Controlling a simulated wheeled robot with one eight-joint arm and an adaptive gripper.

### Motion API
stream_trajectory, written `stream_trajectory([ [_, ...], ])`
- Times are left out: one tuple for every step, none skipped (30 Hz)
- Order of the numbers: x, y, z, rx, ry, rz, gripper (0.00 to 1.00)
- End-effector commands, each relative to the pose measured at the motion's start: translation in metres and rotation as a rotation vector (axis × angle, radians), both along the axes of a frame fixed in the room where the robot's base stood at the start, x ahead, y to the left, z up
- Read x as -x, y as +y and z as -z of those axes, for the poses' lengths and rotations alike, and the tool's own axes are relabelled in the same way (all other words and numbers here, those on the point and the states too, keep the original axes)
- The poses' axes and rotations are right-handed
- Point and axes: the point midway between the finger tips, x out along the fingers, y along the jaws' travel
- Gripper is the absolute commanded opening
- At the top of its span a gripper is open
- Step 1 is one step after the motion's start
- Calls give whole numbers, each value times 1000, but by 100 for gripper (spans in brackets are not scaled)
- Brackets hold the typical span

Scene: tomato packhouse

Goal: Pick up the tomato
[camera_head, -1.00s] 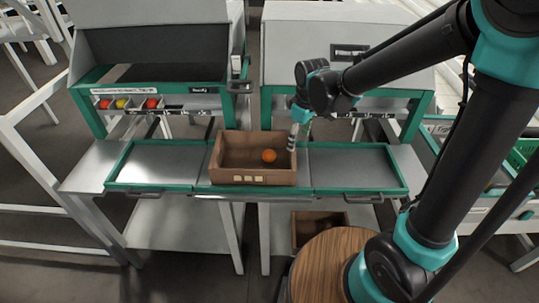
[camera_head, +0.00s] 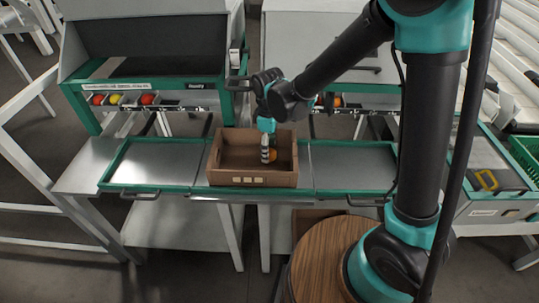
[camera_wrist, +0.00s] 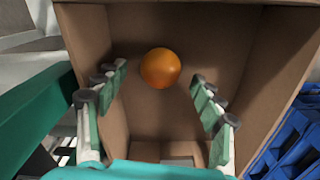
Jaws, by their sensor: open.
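An orange tomato (camera_wrist: 161,68) lies on the floor of a brown cardboard box (camera_head: 228,180). In the wrist view it sits just past the fingertips, roughly midway between them. In the head view the tomato (camera_head: 273,156) is partly hidden behind my gripper. My gripper (camera_wrist: 160,88) is open and empty, its two green-padded fingers apart with the tomato beyond them. In the head view my gripper (camera_head: 268,158) points down into the box. The box also fills most of the wrist view (camera_wrist: 92,40).
The box stands on a green-edged metal bench, with bare metal trays to its left (camera_head: 155,163) and right (camera_head: 350,166). Box walls surround the fingers. Several red and yellow fruits (camera_head: 117,100) sit in a rack at the back left. A round wooden top (camera_head: 325,262) is in front.

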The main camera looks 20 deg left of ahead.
Motion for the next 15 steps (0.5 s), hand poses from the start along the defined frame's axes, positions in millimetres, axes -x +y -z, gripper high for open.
stream_trajectory([
  [0, 0, 6, 0, 0, 0, 68],
  [0, 0, 10, 0, 0, 0, 68],
  [0, 0, 13, 0, 0, 0, 68],
  [0, 0, 15, 0, 0, 1, 68],
  [0, 0, 16, 0, 0, 1, 68],
  [0, 0, 18, 0, 0, 1, 68],
  [0, 0, 18, 0, 0, 1, 68],
  [0, 0, 18, 0, 0, 1, 68],
  [0, 0, 18, 0, 0, 1, 68],
  [0, 0, 18, 0, 0, 1, 68],
  [0, 0, 18, 0, 0, 1, 68],
  [0, 0, 18, 0, 0, 1, 68],
  [0, 0, 18, 0, 0, 1, 68],
  [0, 0, 18, 0, 0, 1, 64],
  [0, 0, 18, 0, 0, 1, 59],
])
